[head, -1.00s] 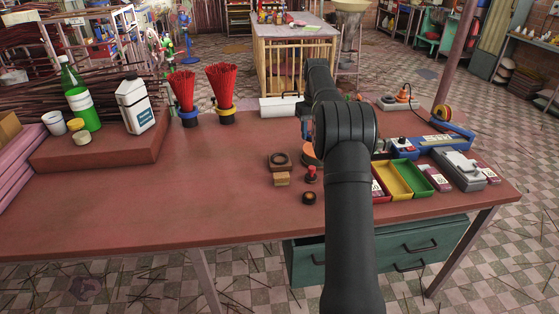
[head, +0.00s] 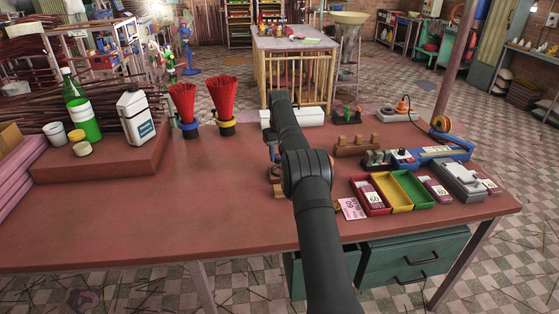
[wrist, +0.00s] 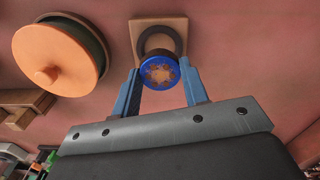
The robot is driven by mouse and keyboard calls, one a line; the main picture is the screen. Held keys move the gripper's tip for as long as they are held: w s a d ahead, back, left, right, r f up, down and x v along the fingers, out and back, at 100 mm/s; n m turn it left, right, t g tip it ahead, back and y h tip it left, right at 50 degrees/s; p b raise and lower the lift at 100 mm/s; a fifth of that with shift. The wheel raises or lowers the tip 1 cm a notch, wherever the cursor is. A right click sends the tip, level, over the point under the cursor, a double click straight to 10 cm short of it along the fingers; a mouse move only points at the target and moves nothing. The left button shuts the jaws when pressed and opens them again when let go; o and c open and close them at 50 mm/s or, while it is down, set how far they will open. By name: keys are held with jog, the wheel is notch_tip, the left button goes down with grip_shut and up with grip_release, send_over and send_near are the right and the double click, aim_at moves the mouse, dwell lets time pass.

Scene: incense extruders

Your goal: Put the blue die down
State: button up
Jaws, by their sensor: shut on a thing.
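The blue die (wrist: 159,73) is a round blue disc with an orange-brown star pattern on its face. In the wrist view it sits between the two blue fingers of my gripper (wrist: 160,79), which is shut on it. Beyond the die is a square wooden block (wrist: 145,27) with a dark ring (wrist: 153,36) on it. The die overlaps the near part of the ring in this view; I cannot tell whether they touch. In the head view my arm hides the die and the gripper's fingers.
A round orange-lidded container (wrist: 50,55) is left of the block in the wrist view. Red, yellow (head: 396,194) and green trays stand right of my arm, with a pink card (head: 351,209) beside them. A brown wooden rack (head: 357,148) is behind. The table's left middle is clear.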

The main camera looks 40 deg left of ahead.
jog(key=shift+f, duration=1.35)
jog(key=shift+f, duration=0.1)
jog(key=shift+f, duration=0.5)
jog(key=o, duration=1.1)
notch_tip(320, 180, up, 9)
jog(key=shift+f, duration=0.15)
